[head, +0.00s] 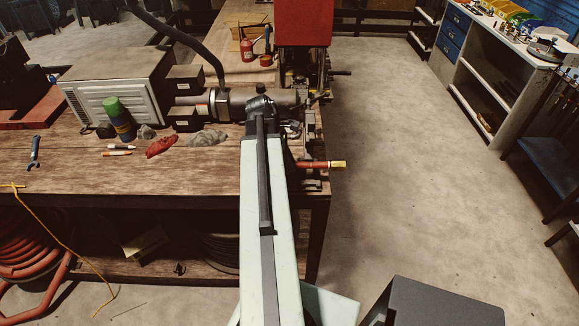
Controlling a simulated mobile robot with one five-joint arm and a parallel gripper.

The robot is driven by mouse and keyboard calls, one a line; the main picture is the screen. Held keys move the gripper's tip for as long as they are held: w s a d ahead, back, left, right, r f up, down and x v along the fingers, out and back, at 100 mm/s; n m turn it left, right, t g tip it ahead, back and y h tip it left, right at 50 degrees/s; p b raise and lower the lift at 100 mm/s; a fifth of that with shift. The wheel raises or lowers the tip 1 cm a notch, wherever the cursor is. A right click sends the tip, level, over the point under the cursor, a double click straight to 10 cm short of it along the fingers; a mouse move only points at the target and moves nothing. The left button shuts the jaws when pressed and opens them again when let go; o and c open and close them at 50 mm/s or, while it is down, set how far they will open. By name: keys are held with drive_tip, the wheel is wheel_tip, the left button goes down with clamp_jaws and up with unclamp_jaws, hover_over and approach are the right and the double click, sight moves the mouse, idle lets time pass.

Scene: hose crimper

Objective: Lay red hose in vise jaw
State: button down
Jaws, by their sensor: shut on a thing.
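The red hose (318,165) with a yellow end (339,164) sticks out to the right past the bench's right edge. Its left part is hidden behind my pale arm. My gripper (291,160) is mostly hidden beside the arm, shut on the hose. The grey metal vise (311,133) stands at the bench's right edge, close to the hose. The hose crosses in front of the vise's lower part in the picture. I cannot tell whether it rests in the jaw or is held above it.
The wooden bench (205,178) holds a grey machine (118,88), a green-capped can (118,118), a red rag (161,146), a grey rag (206,138) and markers (117,150). A red machine (303,24) stands behind the vise. Right of the bench, the floor (400,180) is clear.

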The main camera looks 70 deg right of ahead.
drive_tip(key=d+f+b, duration=0.1)
drive_tip(key=w+d+f+b, duration=0.1)
drive_tip(key=d, duration=0.1)
drive_tip(key=shift+w+f, duration=0.1)
drive_tip(key=shift+f, duration=0.25)
drive_tip(key=shift+f+b, duration=0.5)
drive_tip(key=shift+b, duration=0.1)
drive_tip(key=shift+f, duration=0.2)
drive_tip(key=c, duration=1.2)
unclamp_jaws()
drive_tip(key=shift+o, duration=0.2)
drive_tip(key=shift+a+r, duration=0.1)
drive_tip(key=shift+r, duration=0.05)
drive_tip(key=p+v, duration=0.7)
drive_tip(key=shift+r, duration=0.25)
